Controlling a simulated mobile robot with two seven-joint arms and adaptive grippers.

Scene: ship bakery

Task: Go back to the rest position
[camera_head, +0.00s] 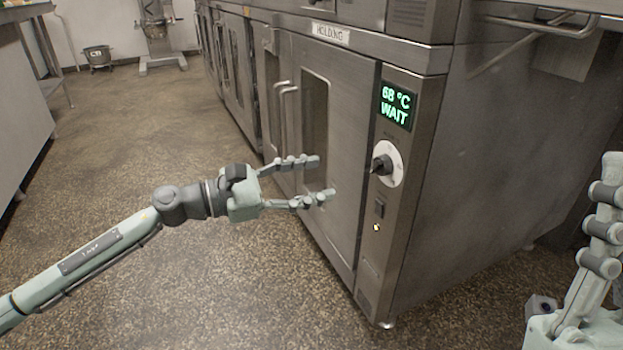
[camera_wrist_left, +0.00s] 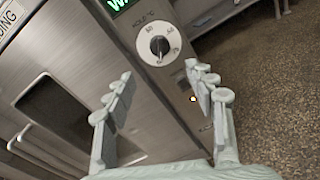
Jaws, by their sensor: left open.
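My left gripper (camera_head: 326,177) is open and empty in front of the steel holding cabinet (camera_head: 345,130). Its fingers point toward the cabinet's control panel and appear apart from it. In the left wrist view the two fingers (camera_wrist_left: 163,92) are spread, with the dial (camera_wrist_left: 158,47) showing beyond and between them. The black and white dial (camera_head: 386,163) sits below a green display (camera_head: 396,105) reading 68 °C WAIT. My right gripper (camera_head: 602,225) shows only in part at the right edge of the head view, and its opening cannot be made out.
The cabinet door with its handle (camera_head: 284,130) looks shut. A small switch (camera_head: 379,208) and a lit lamp (camera_head: 376,227) sit below the dial. A steel counter (camera_head: 20,110) stands at the left. A pot (camera_head: 97,57) is far back. The speckled floor (camera_head: 130,140) between is clear.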

